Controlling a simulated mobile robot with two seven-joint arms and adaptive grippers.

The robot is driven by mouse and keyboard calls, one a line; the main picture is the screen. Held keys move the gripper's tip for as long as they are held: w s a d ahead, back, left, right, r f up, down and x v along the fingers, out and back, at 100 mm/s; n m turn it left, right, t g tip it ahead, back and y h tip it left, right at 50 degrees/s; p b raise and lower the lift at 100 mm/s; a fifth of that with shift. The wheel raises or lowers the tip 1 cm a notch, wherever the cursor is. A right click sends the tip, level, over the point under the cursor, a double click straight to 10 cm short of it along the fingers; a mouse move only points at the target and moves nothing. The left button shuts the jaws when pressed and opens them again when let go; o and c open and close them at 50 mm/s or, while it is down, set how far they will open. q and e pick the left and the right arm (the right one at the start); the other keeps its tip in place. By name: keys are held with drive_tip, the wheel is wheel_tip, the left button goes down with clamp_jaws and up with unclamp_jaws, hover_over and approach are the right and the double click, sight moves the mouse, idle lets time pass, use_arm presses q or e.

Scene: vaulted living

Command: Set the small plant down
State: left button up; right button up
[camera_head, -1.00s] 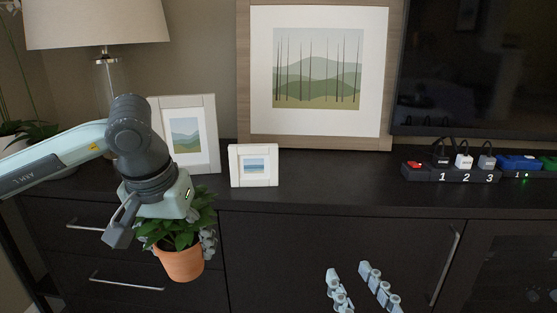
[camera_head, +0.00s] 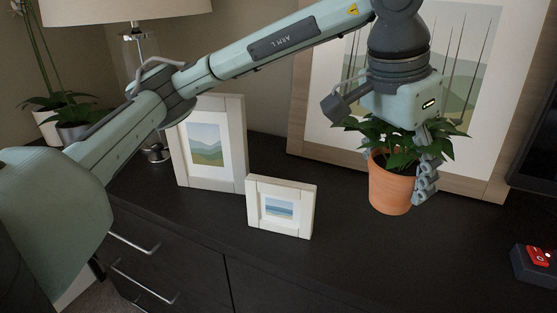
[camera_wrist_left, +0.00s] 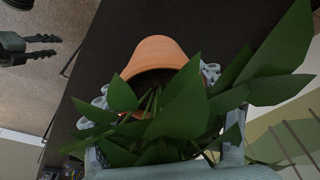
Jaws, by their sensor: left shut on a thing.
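The small plant, green leaves in a terracotta pot (camera_head: 391,189), is in my left gripper (camera_head: 404,176). The pot is upright over the dark cabinet top (camera_head: 340,262), in front of the large framed picture. I cannot tell if its base touches the surface. The left wrist view shows the pot (camera_wrist_left: 158,52) beyond the leaves, between the fingers. My right gripper (camera_wrist_left: 58,46) is at that view's upper left, fingers apart and empty.
A small white frame (camera_head: 306,210) and a medium white frame (camera_head: 240,165) stand left of the plant. The large wood frame (camera_head: 478,186) leans behind it. The cabinet top in front of the pot is clear.

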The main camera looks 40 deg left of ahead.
use_arm(q)
drive_tip(key=shift+w+d+r, duration=0.1)
drive_tip(key=shift+w+r, duration=0.05)
drive_tip(key=shift+r, duration=0.05)
drive_tip(key=shift+d+f, duration=0.15)
drive_tip(key=shift+d, duration=0.15)
drive_tip(key=d+f, duration=0.2)
drive_tip(key=d, duration=0.1)
drive_tip(key=w+d+f, duration=0.1)
drive_tip(key=d+f, duration=0.1)
drive_tip(key=d, duration=0.2)
drive_tip(key=w+d+f+p, duration=0.1)
drive_tip(key=d+f, duration=0.1)
drive_tip(key=d, duration=0.1)
drive_tip(key=shift+d+f, duration=0.35)
drive_tip(key=shift+d, duration=0.05)
wheel_tip(320, 180, down, 4)
drive_tip(key=shift+f, duration=0.1)
use_arm(e)
drive_tip(key=s+d, duration=0.1)
drive_tip(key=s+d+f+g, duration=0.1)
drive_tip(key=s+d+g, duration=0.1)
drive_tip(key=s, duration=0.1)
drive_tip(key=shift+f+m+h, duration=0.25)
drive_tip(key=shift+m+h, duration=0.05)
drive_tip(key=shift+h, duration=0.1)
